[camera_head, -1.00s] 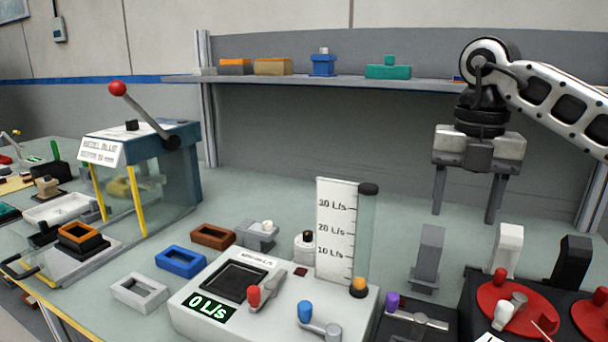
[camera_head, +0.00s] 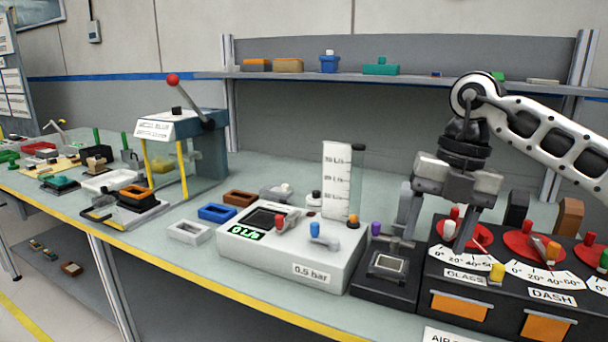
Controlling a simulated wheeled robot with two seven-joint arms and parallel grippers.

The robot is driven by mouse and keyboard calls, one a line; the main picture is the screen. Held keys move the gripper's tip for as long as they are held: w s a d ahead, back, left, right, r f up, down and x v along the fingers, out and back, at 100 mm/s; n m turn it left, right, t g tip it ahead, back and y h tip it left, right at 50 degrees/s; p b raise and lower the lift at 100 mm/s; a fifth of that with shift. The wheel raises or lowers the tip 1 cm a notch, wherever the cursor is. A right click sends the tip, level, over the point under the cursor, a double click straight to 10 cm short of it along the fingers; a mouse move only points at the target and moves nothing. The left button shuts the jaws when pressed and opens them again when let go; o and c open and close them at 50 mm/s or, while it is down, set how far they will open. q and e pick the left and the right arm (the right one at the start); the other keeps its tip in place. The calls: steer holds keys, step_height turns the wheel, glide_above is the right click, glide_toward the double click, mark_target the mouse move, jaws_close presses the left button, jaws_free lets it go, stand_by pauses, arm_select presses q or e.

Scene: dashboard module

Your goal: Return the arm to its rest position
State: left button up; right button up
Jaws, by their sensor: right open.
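I cannot tell whether a finger touches anything. My right arm (camera_head: 555,135) comes in from the right edge. My left gripper is not in view.
A white flow unit (camera_head: 345,262) with a display and scale stands left of the gripper. A press with a red-knobbed lever (camera_head: 190,135) stands further left. A shelf (camera_head: 300,76) with coloured blocks runs behind. The green table (camera_head: 120,215) has a yellow front edge.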

steer(key=s+a+f+n+g+y, duration=0.2)
steer(key=s+a+f+y, duration=0.15)
steer(key=a, duration=0.45)
steer(key=s+a+f+n+g+y, duration=0.1)
steer(key=s+a+f+y, duration=0.1)
steer(key=a+f+y, duration=0.35)
steer(key=s+a+r+m+t+y, duration=0.2)
steer(key=a+m+y, duration=0.1)
steer(key=a+y, duration=0.2)
steer(key=s+a+r+m+t+y, duration=0.2)
steer(key=s+a+m+y, duration=0.1)
steer(key=a+y, duration=0.25)
steer(key=w+d+f+m+t+h, duration=0.3)
steer(key=d+f+m+t+h, duration=0.8)
steer(key=m+t, duration=0.8)
steer(key=s+d+f+m+g+h, duration=0.3)
steer(key=s+f, duration=0.3)
steer(key=f, duration=0.3)
steer(key=s+d+f+m+g+h, duration=0.4)
steer(key=s+f, duration=0.3)
steer(key=f, duration=0.2)
steer(key=shift+d+m+g, duration=0.25)
steer(key=shift+m+g, duration=0.45)
steer(key=shift+g, duration=0.2)
